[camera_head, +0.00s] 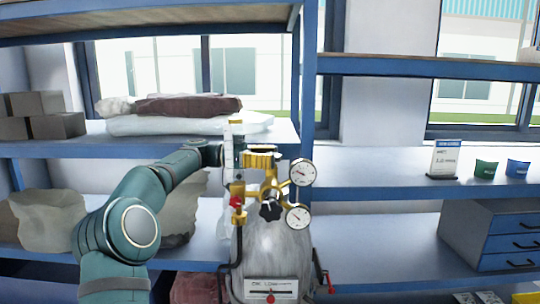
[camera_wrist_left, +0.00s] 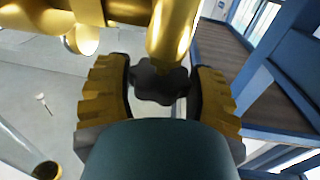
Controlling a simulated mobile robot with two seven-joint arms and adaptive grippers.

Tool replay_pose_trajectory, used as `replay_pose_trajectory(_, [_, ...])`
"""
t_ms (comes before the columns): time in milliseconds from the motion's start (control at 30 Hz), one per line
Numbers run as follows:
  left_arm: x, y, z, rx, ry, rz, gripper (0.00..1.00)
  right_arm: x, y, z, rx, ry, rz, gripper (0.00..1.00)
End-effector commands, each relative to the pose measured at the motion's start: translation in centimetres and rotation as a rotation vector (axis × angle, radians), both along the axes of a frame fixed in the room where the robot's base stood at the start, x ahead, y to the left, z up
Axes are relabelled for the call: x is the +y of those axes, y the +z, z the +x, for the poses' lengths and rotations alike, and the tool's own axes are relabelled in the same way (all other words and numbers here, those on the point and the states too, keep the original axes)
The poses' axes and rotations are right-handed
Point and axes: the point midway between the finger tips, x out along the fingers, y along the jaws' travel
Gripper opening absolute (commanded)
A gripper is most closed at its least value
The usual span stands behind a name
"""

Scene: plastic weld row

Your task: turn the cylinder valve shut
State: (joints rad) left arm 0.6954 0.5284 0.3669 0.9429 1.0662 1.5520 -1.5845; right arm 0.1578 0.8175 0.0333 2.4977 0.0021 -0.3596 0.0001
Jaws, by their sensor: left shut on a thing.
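A grey gas cylinder (camera_head: 270,245) stands upright in front of the shelving, with brass fittings and two round gauges (camera_head: 301,172) at its top. A black lobed valve knob (camera_wrist_left: 160,82) sits on a brass stem in the left wrist view. My left gripper (camera_head: 262,160) is at the top of the cylinder, its yellow ribbed fingers on either side of that knob and shut on it. In the head view the gripper hides most of this knob. A second black knob (camera_head: 270,208) shows lower on the front of the fittings. My right gripper is not in view.
Blue shelves (camera_head: 410,160) stand behind the cylinder. They hold folded sacks (camera_head: 188,115), grey boxes (camera_head: 42,115), a sign card (camera_head: 446,158), small cups (camera_head: 486,169) and a drawer unit (camera_head: 495,235). A red fitting (camera_head: 237,202) and a hose are left of the gauges.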

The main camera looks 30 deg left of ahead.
Motion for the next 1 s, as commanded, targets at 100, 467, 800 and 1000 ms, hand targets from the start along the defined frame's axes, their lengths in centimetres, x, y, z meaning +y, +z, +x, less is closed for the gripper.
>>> replay_pose_trajectory(100, [-0.04,0.29,0.14,0.0,-0.058,-0.002,0.22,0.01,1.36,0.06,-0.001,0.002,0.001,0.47])
replay_pose_trajectory(467, [0.0,0.03,0.0,0.001,-0.098,-0.001,0.22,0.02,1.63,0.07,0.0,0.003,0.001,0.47])
replay_pose_trajectory(800, [0.01,0.01,0.0,0.001,-0.097,0.0,0.91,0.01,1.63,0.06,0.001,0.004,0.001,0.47])
replay_pose_trajectory(1000, [0.37,-0.01,-0.08,0.001,-0.096,0.0,0.91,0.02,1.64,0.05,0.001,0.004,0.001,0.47])
